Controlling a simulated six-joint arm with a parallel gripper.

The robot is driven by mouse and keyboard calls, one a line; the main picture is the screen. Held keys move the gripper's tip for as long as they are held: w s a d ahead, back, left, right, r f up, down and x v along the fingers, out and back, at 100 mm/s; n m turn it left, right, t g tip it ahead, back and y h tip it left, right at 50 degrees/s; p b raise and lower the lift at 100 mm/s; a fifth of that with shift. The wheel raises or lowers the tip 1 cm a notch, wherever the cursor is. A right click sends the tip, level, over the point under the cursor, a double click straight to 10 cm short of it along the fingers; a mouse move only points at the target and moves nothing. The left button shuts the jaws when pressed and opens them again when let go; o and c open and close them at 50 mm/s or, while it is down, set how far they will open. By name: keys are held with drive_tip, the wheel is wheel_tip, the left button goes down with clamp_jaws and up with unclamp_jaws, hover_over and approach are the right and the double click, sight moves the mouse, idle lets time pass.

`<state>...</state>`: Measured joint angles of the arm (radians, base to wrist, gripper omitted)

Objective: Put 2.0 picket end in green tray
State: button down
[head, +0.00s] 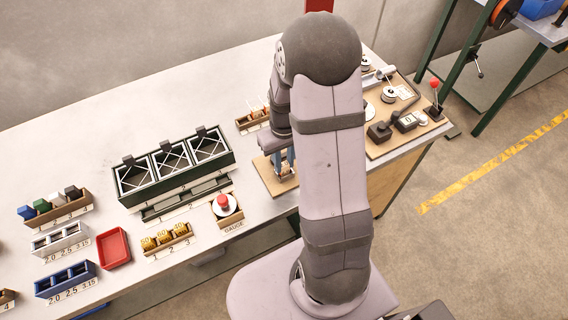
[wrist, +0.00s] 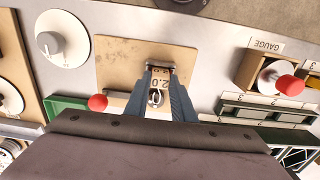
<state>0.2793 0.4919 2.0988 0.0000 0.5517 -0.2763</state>
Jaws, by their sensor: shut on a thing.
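My gripper (head: 284,163) is low over a tan board (head: 265,178) in the head view, partly behind my own arm. In the wrist view my gripper (wrist: 158,76) has its two blue-grey fingers shut on a small piece with a metal loop, the picket end (wrist: 156,97). A "2.0" marking shows between the fingers, at a small dark-slotted holder on the board. I cannot tell whether the piece is clear of the holder. A green tray (wrist: 65,103) shows partly at the left in the wrist view, cut off by my gripper body. I cannot pick it out in the head view.
A red-knobbed gauge (head: 226,207) stands left of the board, with a green rack (head: 133,198) behind it. A red tray (head: 113,248) and small blue and white bins lie farther left. A red ball knob (wrist: 97,102) is near the green tray.

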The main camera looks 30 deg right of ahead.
sight(284, 164)
wheel_tip(284, 164, up, 10)
drive_tip(key=b, duration=0.2)
drive_tip(key=shift+f, duration=0.15)
drive_tip(key=w+d+m+b, duration=0.1)
drive_tip(key=w+d+m, duration=1.2)
drive_tip(key=d+m, duration=0.4)
drive_tip(key=shift+f+m+b, duration=0.3)
drive_tip(key=shift+m, duration=0.2)
drive_tip(key=shift+f+p, duration=1.6)
drive_tip(key=shift+f, duration=3.4)
drive_tip(key=shift+f, duration=0.2)
drive_tip(key=c, duration=1.5)
unclamp_jaws()
